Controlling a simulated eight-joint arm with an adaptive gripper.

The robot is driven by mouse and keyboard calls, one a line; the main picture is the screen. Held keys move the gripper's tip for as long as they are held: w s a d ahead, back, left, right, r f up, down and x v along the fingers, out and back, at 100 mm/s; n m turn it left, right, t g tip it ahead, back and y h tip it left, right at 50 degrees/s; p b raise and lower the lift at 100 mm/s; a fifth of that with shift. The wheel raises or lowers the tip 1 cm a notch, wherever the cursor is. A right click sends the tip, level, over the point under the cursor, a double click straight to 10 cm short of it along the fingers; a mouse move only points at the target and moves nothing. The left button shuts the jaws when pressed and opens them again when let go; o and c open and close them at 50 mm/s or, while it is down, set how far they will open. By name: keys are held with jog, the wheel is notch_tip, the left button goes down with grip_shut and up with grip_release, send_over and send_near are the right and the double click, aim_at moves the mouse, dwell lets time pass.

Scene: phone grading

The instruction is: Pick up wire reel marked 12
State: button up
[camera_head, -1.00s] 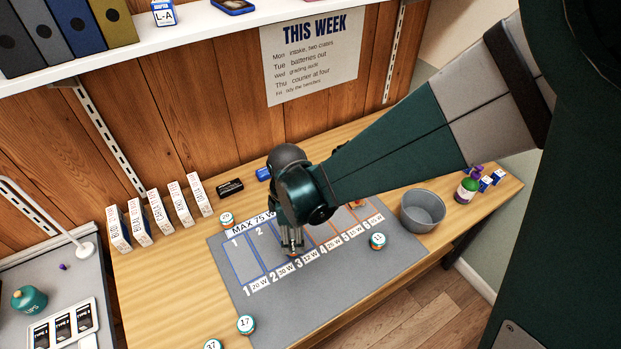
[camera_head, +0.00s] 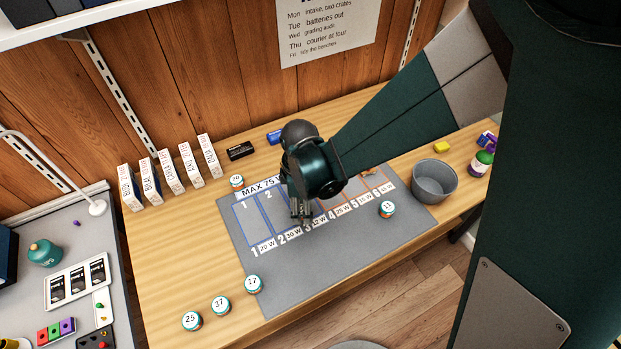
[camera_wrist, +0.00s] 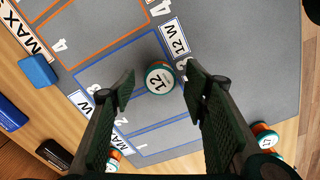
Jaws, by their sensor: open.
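The wire reel marked 12 (camera_wrist: 160,79) stands in the wrist view on the grey mat, inside a blue-outlined slot beside the "12 W" label. Its white top with the number faces up. My gripper (camera_wrist: 158,88) is open, with one finger on each side of the reel in that view; I cannot tell how high above it the tips are. In the head view my gripper (camera_head: 301,213) points down over the mat (camera_head: 300,270), and the reel is hidden there by my arm.
Other reels stand around: 17 (camera_head: 253,284), 37 (camera_head: 221,306), 25 (camera_head: 192,321), one at the mat's right (camera_head: 387,209) and one at its upper left (camera_head: 237,182). A grey bin (camera_head: 434,181) stands right. White boxes (camera_head: 170,172) line the back. A blue block (camera_wrist: 38,71) lies near the mat's edge.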

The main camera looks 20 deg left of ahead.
jog(key=shift+f, duration=0.95)
jog(key=c, duration=1)
